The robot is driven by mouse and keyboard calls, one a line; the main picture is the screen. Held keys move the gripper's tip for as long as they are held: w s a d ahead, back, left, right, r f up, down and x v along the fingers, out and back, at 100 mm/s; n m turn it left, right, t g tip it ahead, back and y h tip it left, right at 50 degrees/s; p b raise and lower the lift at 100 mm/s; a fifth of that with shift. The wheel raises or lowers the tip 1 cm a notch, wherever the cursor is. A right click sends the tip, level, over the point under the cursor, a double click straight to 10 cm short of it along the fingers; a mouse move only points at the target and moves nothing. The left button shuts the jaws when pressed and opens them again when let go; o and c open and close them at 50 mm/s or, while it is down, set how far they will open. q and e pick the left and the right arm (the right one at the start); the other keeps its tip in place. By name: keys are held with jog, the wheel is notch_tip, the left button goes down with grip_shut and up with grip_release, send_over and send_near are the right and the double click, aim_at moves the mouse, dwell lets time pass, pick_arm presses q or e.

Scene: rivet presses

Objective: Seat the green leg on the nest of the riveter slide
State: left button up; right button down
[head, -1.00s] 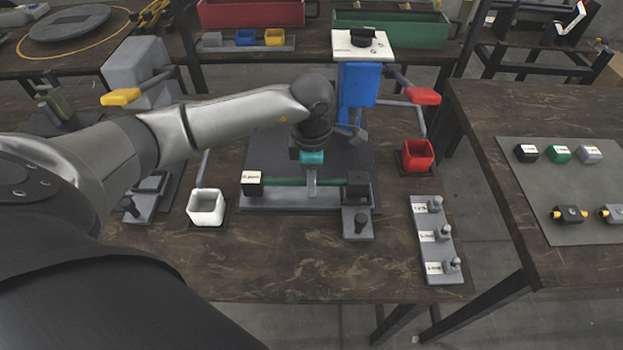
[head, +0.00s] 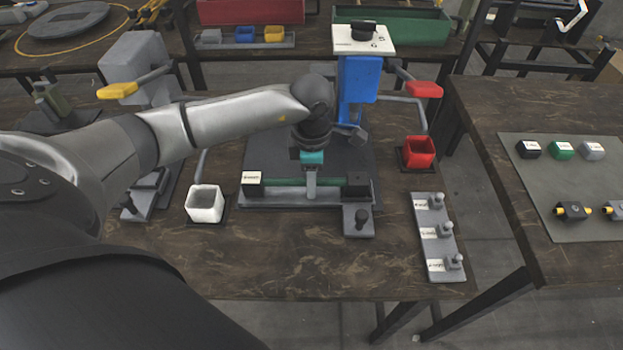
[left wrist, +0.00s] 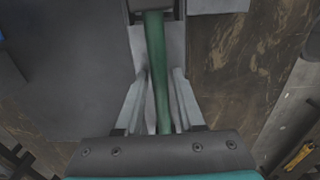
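The green leg (head: 285,182) is a thin green rod lying level across the riveter slide (head: 290,202), between a black block with a white label (head: 251,181) at left and a dark block (head: 357,184) at right. My left gripper (head: 311,188) points down at the middle of the rod. In the left wrist view, its two fingers (left wrist: 160,72) stand on either side of the green rod (left wrist: 156,45), with a narrow gap showing, so it looks open around it. The rod's contact with the nest is hidden. My right gripper is not in view.
A blue press column (head: 358,82) with a white dial box (head: 364,40) stands behind the slide. A white bin (head: 205,205) is at left, a red bin (head: 419,152) at right. A pegged plate (head: 438,238) lies front right. The table's front middle is clear.

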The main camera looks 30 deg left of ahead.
pick_arm(q)
jog(key=shift+o, duration=1.3)
notch_tip(320, 180, up, 15)
jog(key=p, duration=0.2)
jog(key=shift+r, duration=0.15)
